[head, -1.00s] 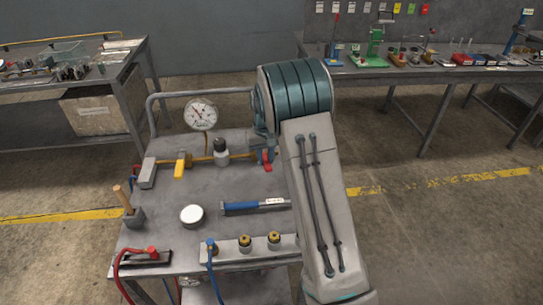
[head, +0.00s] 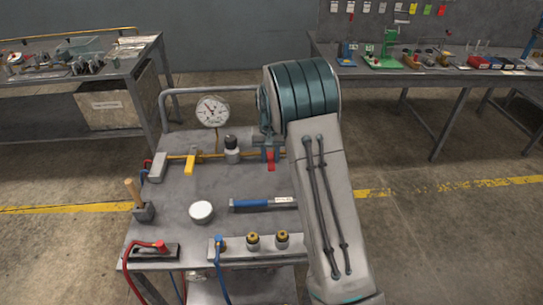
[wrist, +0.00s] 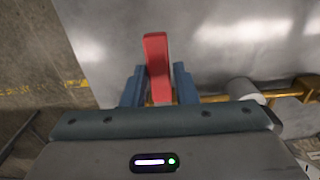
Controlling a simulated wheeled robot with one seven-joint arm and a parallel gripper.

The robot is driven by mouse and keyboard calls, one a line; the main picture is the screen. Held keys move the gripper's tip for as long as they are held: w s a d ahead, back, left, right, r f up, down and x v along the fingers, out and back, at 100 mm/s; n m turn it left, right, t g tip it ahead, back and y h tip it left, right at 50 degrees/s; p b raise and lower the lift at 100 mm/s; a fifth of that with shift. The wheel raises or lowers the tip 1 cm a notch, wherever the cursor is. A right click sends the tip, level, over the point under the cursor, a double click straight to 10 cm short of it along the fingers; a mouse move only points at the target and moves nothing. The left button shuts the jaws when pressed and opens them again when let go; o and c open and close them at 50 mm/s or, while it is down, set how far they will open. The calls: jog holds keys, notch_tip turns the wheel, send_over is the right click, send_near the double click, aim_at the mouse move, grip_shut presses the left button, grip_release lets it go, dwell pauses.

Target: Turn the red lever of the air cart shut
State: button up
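The red lever (wrist: 157,62) shows in the wrist view between the two blue fingers of my gripper (wrist: 159,84). One finger is on each side, very close to the lever; I cannot tell whether they press on it. The lever lies across the brass pipe (wrist: 284,95), about square to it. In the head view the red lever (head: 271,161) sits at the right end of the pipe on the air cart (head: 180,225), just below my gripper, whose fingers are mostly hidden by my arm.
The cart also carries a yellow lever (head: 190,164), a gauge (head: 212,111), a white round cap (head: 201,212), a blue-handled tool (head: 250,204) and hoses at the front. Benches with items (head: 80,62) stand behind left and right. Floor to the right is clear.

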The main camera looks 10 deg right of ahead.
aim_at(270, 160)
jog(key=shift+o, duration=1.2)
notch_tip(270, 160, up, 14)
